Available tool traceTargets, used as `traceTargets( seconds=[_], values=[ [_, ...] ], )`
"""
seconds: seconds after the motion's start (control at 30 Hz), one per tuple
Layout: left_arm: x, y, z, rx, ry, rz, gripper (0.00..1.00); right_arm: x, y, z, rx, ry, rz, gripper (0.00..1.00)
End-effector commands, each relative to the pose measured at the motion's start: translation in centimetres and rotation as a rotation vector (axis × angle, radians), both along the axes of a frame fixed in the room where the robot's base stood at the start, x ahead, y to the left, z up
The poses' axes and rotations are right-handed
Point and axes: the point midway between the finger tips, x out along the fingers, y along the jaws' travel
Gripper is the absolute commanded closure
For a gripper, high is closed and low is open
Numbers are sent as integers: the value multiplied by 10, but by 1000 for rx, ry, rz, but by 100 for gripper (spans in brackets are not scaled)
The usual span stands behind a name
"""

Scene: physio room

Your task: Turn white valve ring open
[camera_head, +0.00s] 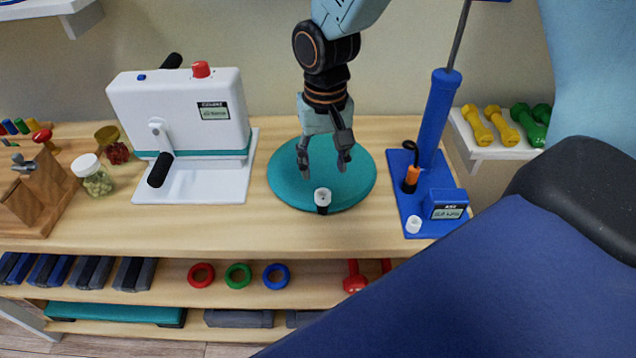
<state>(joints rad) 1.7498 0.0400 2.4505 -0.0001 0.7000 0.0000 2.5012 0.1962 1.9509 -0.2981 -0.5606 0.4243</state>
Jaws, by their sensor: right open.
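The white valve ring (322,194) sits on a short black stem at the front edge of a round teal cushion (285,187), on the wooden table. My right gripper (323,166) hangs above the cushion, pointing down. Its two dark fingers are spread, with nothing between them. In the picture the fingertips are just above the ring and look apart from it. My left gripper is not in view.
A white machine (180,110) with black handles stands left of the cushion. A blue pump (437,120) with a small white cap (413,224) on its base stands to the right. Jars (93,175) and a wooden stand (38,197) are at far left.

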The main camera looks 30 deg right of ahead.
Motion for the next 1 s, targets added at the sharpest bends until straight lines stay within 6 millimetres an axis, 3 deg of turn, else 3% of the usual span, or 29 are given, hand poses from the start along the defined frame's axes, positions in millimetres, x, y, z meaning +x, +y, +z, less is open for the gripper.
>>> traceTargets(
  seconds=[0.5,0.9,1.0],
  values=[
    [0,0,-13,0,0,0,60,-6,1,-69,1,2,1,46],
    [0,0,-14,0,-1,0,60,-2,2,-77,0,0,0,46],
    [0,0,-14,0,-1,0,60,-1,2,-77,0,0,0,53]
  ],
)
